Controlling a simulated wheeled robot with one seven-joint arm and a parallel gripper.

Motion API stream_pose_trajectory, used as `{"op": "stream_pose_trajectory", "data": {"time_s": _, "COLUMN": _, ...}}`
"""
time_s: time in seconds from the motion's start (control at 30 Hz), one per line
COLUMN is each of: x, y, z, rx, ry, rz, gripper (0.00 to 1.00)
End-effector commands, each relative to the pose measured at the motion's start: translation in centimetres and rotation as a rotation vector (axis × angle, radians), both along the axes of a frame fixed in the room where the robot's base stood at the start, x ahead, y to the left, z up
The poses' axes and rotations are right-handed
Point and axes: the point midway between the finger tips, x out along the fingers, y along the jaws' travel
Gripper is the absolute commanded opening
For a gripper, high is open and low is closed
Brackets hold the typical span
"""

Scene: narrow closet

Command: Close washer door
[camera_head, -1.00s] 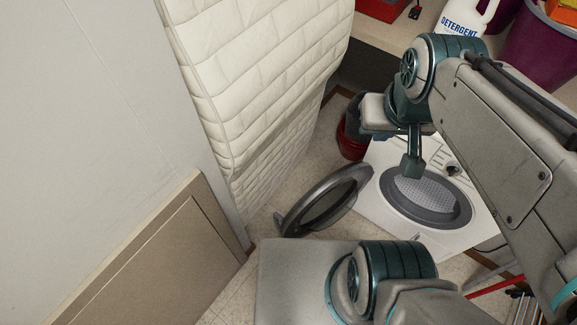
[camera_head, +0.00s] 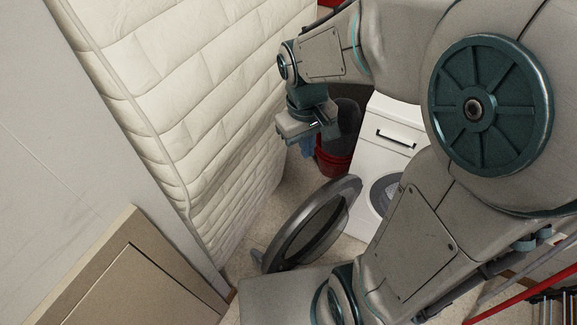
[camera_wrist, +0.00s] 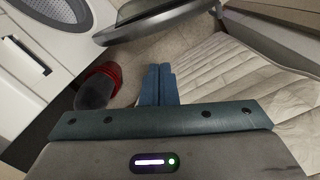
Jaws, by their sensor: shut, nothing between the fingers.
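The washer door (camera_head: 352,194) is a grey ring with a dark centre, swung wide open left of the white washer (camera_head: 385,137). In the wrist view the door (camera_wrist: 133,31) crosses the top, and the washer (camera_wrist: 22,103) is at the left with part of its opening showing. My gripper (camera_head: 306,150) is up beside the quilted mattress, above and beyond the door and apart from it. Its blue fingers (camera_wrist: 158,72) are together and empty, pointing toward the floor below the door in the wrist view. My arm hides much of the washer's right side.
A quilted white mattress (camera_head: 200,100) stands along the left, close to my gripper. A beige panel (camera_head: 140,280) is at lower left. The floor strip between mattress and door is narrow.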

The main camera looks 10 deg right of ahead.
Motion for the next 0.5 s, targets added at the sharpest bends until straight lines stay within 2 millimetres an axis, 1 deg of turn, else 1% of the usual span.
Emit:
{"op": "stream_pose_trajectory", "data": {"time_s": 0.03, "x": 0.6, "y": 0.4, "z": -4.0, "rx": -0.007, "ry": 0.033, "rz": 0.026, "gripper": 0.0}}
{"op": "stream_pose_trajectory", "data": {"time_s": 0.07, "x": 0.9, "y": 0.6, "z": -5.4, "rx": -0.011, "ry": 0.051, "rz": 0.043, "gripper": 0.0}}
{"op": "stream_pose_trajectory", "data": {"time_s": 0.1, "x": 1.3, "y": 0.9, "z": -7.1, "rx": -0.016, "ry": 0.074, "rz": 0.064, "gripper": 0.0}}
{"op": "stream_pose_trajectory", "data": {"time_s": 0.2, "x": 2.1, "y": 1.6, "z": -11.2, "rx": -0.026, "ry": 0.125, "rz": 0.112, "gripper": 0.0}}
{"op": "stream_pose_trajectory", "data": {"time_s": 0.3, "x": 2.7, "y": 2.2, "z": -14.5, "rx": -0.033, "ry": 0.167, "rz": 0.153, "gripper": 0.0}}
{"op": "stream_pose_trajectory", "data": {"time_s": 0.33, "x": 2.9, "y": 2.4, "z": -15.3, "rx": -0.034, "ry": 0.177, "rz": 0.163, "gripper": 0.0}}
{"op": "stream_pose_trajectory", "data": {"time_s": 0.4, "x": 3.2, "y": 2.6, "z": -16.7, "rx": -0.037, "ry": 0.197, "rz": 0.182, "gripper": 0.0}}
{"op": "stream_pose_trajectory", "data": {"time_s": 0.5, "x": 3.4, "y": 2.9, "z": -17.9, "rx": -0.04, "ry": 0.216, "rz": 0.2, "gripper": 0.0}}
